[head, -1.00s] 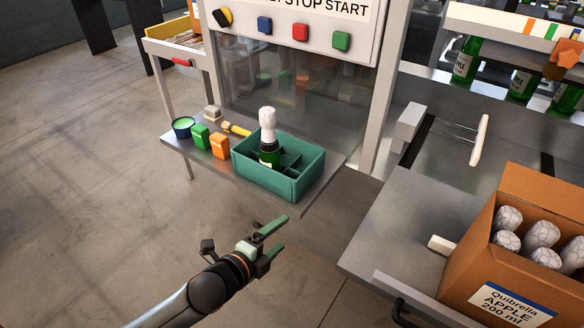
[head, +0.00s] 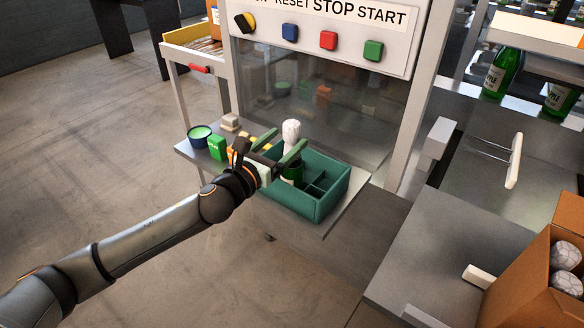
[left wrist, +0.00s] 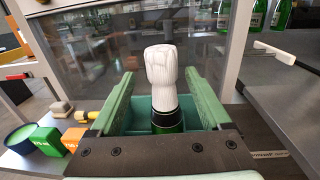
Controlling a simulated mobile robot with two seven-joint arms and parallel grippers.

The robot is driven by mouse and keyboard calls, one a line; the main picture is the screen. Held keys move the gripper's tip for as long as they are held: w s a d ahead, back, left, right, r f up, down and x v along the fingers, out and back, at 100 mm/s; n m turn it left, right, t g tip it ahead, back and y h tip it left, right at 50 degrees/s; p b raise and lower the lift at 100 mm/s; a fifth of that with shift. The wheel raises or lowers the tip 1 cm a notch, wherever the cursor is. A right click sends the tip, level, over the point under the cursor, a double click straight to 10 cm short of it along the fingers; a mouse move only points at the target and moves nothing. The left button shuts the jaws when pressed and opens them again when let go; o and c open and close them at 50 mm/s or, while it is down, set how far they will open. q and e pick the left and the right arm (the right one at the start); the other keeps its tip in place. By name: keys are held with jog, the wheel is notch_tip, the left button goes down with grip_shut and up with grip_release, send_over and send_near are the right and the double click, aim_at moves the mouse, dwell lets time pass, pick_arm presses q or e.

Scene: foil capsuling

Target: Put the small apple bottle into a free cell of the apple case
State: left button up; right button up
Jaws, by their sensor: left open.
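The small bottle (head: 291,132) with a white foil top and green glass stands upright in a compartment of the teal divided crate (head: 325,207). My left gripper (head: 289,140) is open at the bottle, its green fingers towards the bottle's two sides. In the left wrist view the bottle (left wrist: 162,80) shows between the two spread fingers (left wrist: 160,86), with a gap on each side. The apple case (head: 530,285), an open brown carton, is cut off at the lower right; white foil tops show inside. Its label and free cells are out of view. My right gripper is not in view.
A blue tub (head: 200,137), a green box (head: 217,148) and an orange box stand left of the crate on the small shelf. The machine's clear guard and button panel (head: 318,32) rise behind. A metal counter (head: 430,235) lies between crate and carton.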

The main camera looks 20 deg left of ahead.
aim_at(299, 128)
pick_arm(q)
jog(key=shift+x, duration=2.9)
jog(key=shift+d+r, duration=0.15)
grip_shut()
jog(key=shift+s, duration=0.1)
jog(key=shift+r, duration=0.1)
